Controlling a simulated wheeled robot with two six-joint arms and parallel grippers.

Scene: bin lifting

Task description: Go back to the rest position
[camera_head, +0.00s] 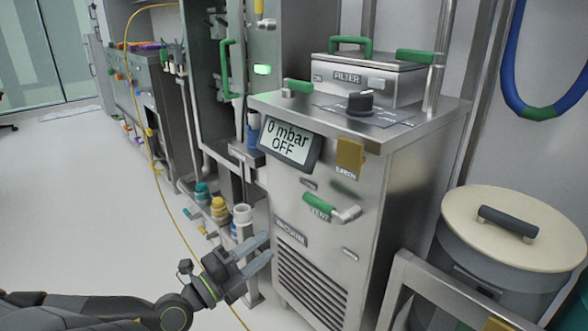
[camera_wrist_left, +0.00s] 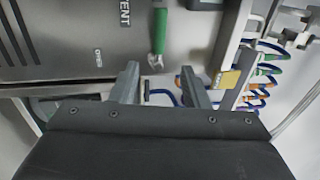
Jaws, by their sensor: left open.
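My left gripper (camera_head: 256,256) is open and empty in the head view, low in front of the steel vacuum cabinet (camera_head: 322,262). Its two fingers also show in the left wrist view (camera_wrist_left: 160,88), spread apart with nothing between them. The cabinet's green-handled vent lever (camera_head: 333,210) is above and to the right of the fingers in the head view. In the wrist view the green handle (camera_wrist_left: 159,32) lies beyond the fingers. My right gripper is not in view.
A display (camera_head: 290,142) on the cabinet reads 0 mbar OFF. A filter box (camera_head: 365,78) stands on top. A lidded round bin (camera_head: 513,235) is at the right. Several bottles (camera_head: 219,208) stand left of the cabinet. A yellow hose (camera_head: 150,140) crosses the otherwise open floor at left.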

